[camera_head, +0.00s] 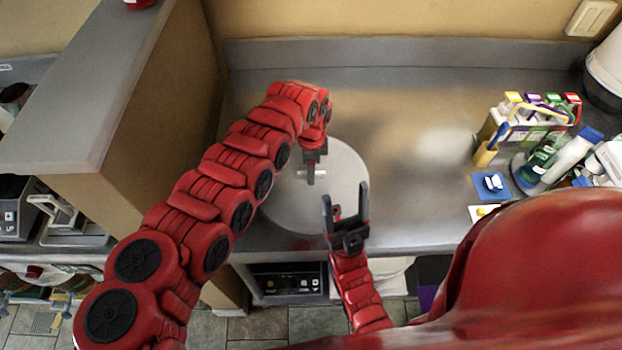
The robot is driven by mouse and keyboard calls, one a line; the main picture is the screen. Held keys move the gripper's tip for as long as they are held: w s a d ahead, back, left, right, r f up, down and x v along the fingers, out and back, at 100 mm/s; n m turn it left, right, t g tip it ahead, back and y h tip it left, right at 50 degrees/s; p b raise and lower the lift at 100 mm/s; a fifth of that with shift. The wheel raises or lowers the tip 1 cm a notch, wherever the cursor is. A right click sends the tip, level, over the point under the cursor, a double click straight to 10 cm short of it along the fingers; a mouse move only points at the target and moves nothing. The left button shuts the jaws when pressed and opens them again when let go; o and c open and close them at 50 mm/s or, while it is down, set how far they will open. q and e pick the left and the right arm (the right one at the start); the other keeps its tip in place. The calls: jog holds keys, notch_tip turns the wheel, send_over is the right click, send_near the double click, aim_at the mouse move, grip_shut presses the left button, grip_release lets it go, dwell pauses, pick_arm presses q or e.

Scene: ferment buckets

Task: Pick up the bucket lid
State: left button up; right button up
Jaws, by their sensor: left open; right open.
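The bucket lid (346,164) is a round, pale grey disc near the front edge of the counter, with a small pale bar-like handle near its middle. Whether a bucket is under it cannot be told from this steep view. My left gripper (311,176) points down over the middle of the lid, at the handle. It is open; its fingers partly hide the handle, and contact cannot be made out. My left arm covers the lid's upper left edge. My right gripper (345,197) is open and empty, its two fingers pointing away over the lid's front right edge.
The grey metal counter (420,190) is clear right of the lid. A raised partition (90,110) bounds the left. My red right arm fills the lower right.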

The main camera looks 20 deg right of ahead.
pick_arm(q)
jog(key=shift+r, duration=0.1)
jog(key=shift+c, duration=0.3)
grip_shut()
dwell(0.9)
